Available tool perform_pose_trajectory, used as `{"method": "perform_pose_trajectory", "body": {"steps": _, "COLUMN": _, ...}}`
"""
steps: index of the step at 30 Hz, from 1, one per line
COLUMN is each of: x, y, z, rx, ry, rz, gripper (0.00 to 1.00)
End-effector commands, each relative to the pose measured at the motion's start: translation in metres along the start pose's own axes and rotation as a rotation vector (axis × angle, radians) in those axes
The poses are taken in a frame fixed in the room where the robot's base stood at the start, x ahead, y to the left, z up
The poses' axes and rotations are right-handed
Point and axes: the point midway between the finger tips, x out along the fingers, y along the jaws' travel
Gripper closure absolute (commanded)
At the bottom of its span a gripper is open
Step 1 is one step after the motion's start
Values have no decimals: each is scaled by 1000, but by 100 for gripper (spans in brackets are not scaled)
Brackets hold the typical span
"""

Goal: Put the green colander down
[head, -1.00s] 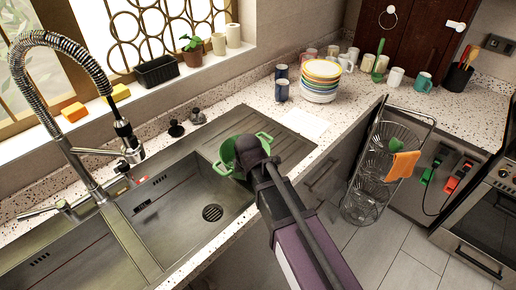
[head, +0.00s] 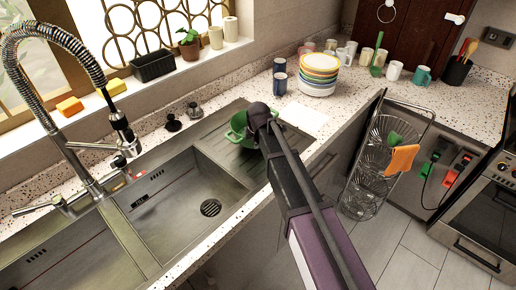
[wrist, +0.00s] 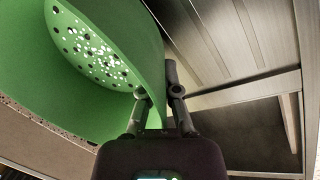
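The green colander (head: 238,127) is over the ribbed drainboard (head: 210,141), right of the sink basin; my arm partly hides it. In the wrist view the colander (wrist: 120,30) fills the upper left, its holed bottom showing. My gripper (wrist: 157,82) has one finger on each side of the colander's rim and is shut on it. In the head view my gripper (head: 257,122) is mostly hidden by my own wrist. I cannot tell whether the colander touches the drainboard.
The basin (head: 175,205) is empty. A white sheet (head: 304,117) lies right of the drainboard. Two dark blue cups (head: 280,82) and a stack of plates (head: 318,75) stand behind it. The tall coiled faucet (head: 50,60) is at left. A wire rack (head: 375,165) stands on the floor at right.

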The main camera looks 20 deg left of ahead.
Motion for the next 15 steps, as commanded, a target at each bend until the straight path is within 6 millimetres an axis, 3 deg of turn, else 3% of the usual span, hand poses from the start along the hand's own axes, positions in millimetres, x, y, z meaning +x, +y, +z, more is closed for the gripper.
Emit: {"method": "perform_pose_trajectory", "body": {"steps": 15, "x": 3, "y": 8, "z": 4, "rx": 1, "ry": 0, "rz": 0, "gripper": 100}}
